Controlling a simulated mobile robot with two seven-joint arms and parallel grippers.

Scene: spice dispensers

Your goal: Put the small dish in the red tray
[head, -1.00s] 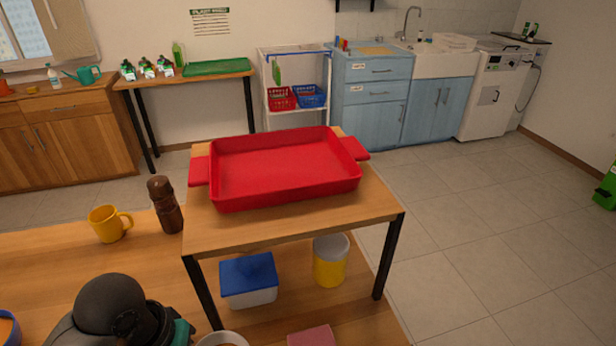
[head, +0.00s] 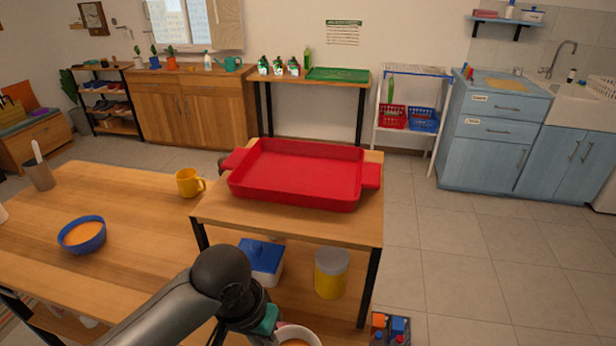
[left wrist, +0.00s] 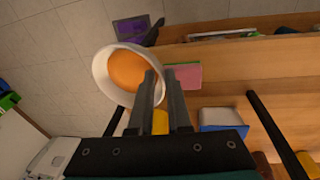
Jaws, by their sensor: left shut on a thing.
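The small dish (head: 312,332), white with an orange inside, is at the bottom edge of the head view, partly cut off. In the left wrist view the dish (left wrist: 101,76) is at the end of my left gripper (left wrist: 161,80), whose fingers are shut on its rim. My left gripper (head: 272,326) is low, in front of the small table and below its top. The red tray (head: 300,175) sits on that table top and looks empty. My right gripper is not in view.
A yellow mug (head: 188,183) and a blue bowl (head: 70,237) stand on the wooden table (head: 130,215) at left. A blue-lidded box (head: 262,258) and a yellow canister (head: 331,275) stand on the lower shelf. Open floor (head: 470,260) lies at right.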

